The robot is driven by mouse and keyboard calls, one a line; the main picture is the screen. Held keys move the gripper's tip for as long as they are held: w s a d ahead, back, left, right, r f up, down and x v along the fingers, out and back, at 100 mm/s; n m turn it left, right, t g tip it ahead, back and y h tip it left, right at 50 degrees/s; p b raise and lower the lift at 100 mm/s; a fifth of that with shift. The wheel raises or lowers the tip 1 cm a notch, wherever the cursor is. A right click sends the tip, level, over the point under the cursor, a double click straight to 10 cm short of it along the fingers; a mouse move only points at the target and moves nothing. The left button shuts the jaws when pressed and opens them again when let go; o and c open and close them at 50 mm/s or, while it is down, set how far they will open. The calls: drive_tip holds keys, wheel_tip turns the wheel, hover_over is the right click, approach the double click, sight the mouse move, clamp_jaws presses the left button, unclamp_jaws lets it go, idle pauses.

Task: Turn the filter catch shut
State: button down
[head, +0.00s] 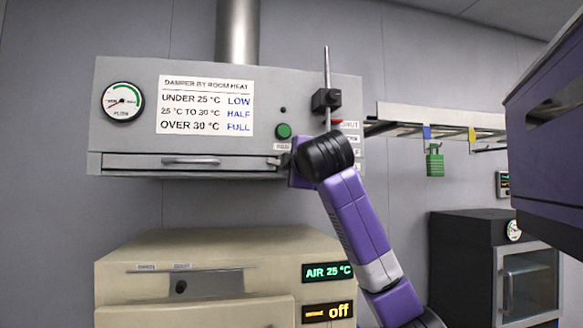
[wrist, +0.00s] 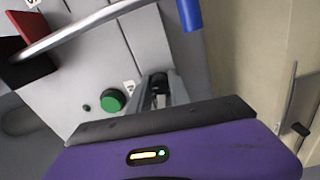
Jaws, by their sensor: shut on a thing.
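The grey filter housing (head: 300,80) hangs on the wall, with a long drawer front (head: 130,161) along its lower edge. My gripper (head: 279,162) is at the right end of this front, where the catch sits. My purple arm and black wrist joint cover part of that area in the head view. In the wrist view my gripper (wrist: 158,88) is shut on a small dark piece, seemingly the filter catch (wrist: 159,77). The fingers hide most of it, and I cannot tell its exact angle.
A green button (head: 284,131) is close above my gripper. A metal rod (head: 326,65) in a black block stands to the right; its blue end (wrist: 189,14) shows in the wrist view. A cream oven (head: 220,245) stands below. A green padlock (head: 434,160) hangs right.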

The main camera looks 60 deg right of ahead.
drive_tip(key=shift+n, duration=1.3)
drive_tip(key=shift+f+n, duration=0.1)
drive_tip(key=shift+n, duration=0.2)
drive_tip(key=c, duration=1.5)
unclamp_jaws()
drive_tip(key=shift+a, duration=0.1)
drive_tip(key=b+v, duration=0.3)
drive_tip(key=v, duration=0.4)
drive_tip(key=shift+s+a, duration=0.2)
drive_tip(key=shift+s, duration=0.05)
